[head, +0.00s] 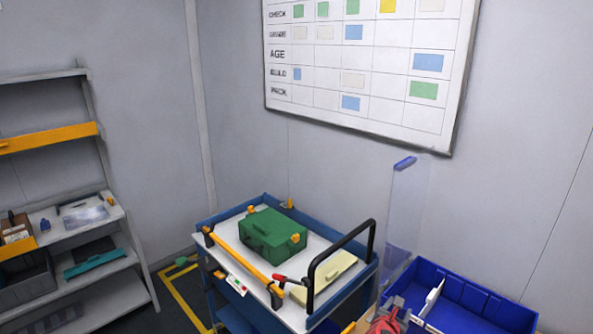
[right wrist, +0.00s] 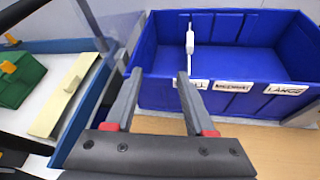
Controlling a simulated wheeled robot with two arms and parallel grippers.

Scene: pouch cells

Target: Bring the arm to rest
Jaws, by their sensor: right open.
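My right gripper (right wrist: 160,75) is open, with nothing between its two grey fingers. In the right wrist view its fingertips point at the near wall of a blue bin (right wrist: 160,93); I cannot tell the exact gap. In the head view a red and grey part that looks like this gripper (head: 388,318) shows at the bottom edge, left of the bin (head: 470,291). My left gripper is in neither view.
A blue trolley (head: 215,275) carries a green case (head: 272,233), a cream flat box (head: 325,272) and a tall black handle (head: 312,272). The bin holds a white divider (head: 431,297). A clear upright panel (head: 405,210) stands behind. Shelves (head: 130,255) stand left.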

